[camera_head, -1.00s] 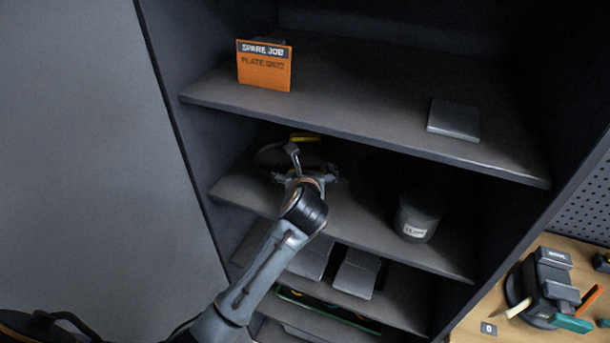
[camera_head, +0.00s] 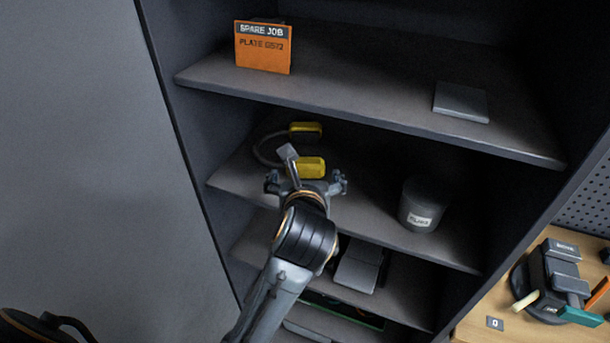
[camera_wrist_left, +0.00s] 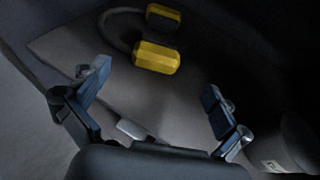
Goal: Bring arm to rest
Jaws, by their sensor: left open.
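My left gripper (camera_head: 306,183) is at the front of the cabinet's second shelf (camera_head: 375,222), reaching in from below. In the left wrist view my left gripper (camera_wrist_left: 155,100) has its two fingers spread wide with nothing between them. A pair of yellow ear muffs with a dark headband lies on that shelf just beyond the fingers. Its near cup (camera_head: 311,167) and far cup (camera_head: 305,130) show in the head view. The near cup also shows in the left wrist view (camera_wrist_left: 155,58), apart from the fingers. My right gripper is not in view.
A dark labelled canister (camera_head: 420,205) stands on the same shelf to the right. The upper shelf holds an orange sign (camera_head: 262,47) and a flat grey plate (camera_head: 461,101). Grey boxes (camera_head: 358,267) sit below. A wooden bench (camera_head: 490,300) with tools is at the right.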

